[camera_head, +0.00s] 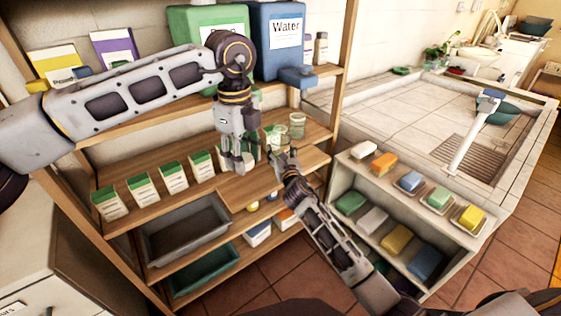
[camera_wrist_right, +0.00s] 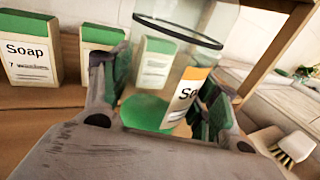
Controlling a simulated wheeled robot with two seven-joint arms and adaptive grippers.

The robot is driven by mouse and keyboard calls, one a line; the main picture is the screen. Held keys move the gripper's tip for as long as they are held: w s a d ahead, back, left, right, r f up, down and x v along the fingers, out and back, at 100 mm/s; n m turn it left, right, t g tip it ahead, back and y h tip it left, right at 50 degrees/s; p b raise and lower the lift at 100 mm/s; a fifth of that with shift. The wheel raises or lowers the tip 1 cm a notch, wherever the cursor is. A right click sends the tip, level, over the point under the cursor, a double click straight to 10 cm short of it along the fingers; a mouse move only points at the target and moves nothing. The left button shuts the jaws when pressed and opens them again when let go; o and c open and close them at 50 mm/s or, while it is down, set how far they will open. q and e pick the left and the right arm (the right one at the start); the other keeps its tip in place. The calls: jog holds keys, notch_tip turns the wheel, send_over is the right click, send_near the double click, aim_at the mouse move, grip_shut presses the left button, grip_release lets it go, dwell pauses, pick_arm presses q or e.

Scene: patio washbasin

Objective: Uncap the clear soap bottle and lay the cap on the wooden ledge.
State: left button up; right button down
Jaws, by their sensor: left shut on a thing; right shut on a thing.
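The clear soap bottle (camera_wrist_right: 165,80) fills the middle of the right wrist view, with green soap low inside, an orange-and-white label and a dark ring at its top. No cap shows on it there. My right gripper (camera_wrist_right: 165,105) is shut around its body; in the head view this gripper (camera_head: 284,160) is at the shelf's right part. My left gripper (camera_head: 239,166) points down, left of the bottle, above the wooden ledge (camera_head: 252,188). Its fingers are close together on a small thing, apparently the cap, which they mostly hide.
Several soap cartons (camera_head: 144,188) stand left on the same shelf, and clear jars (camera_head: 297,124) stand behind the bottle. A blue Water container (camera_head: 268,50) and a green container (camera_head: 205,20) are on the shelf above. A grey tray (camera_head: 185,230) sits below. A low soap rack (camera_head: 400,205) stands right.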

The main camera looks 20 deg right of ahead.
pick_arm(q)
jog(key=shift+f+b, duration=0.7)
pick_arm(e)
jog(key=shift+f, duration=1.9)
pick_arm(q)
jog(key=shift+f, duration=0.1)
pick_arm(e)
jog(key=shift+f, duration=0.1)
jog(key=shift+c, duration=2)
grip_release()
jog(key=shift+r, duration=0.2)
pick_arm(q)
jog(key=shift+r, duration=0.35)
pick_arm(e)
jog(key=shift+s+a+f, duration=0.1)
jog(key=shift+s+a, duration=0.05)
jog(key=shift+s, duration=2.2)
pick_arm(q)
jog(key=shift+r+p, duration=0.15)
jog(key=shift+p, duration=0.25)
pick_arm(e)
jog(key=s, duration=0.7)
jog(key=shift+s+a, duration=0.15)
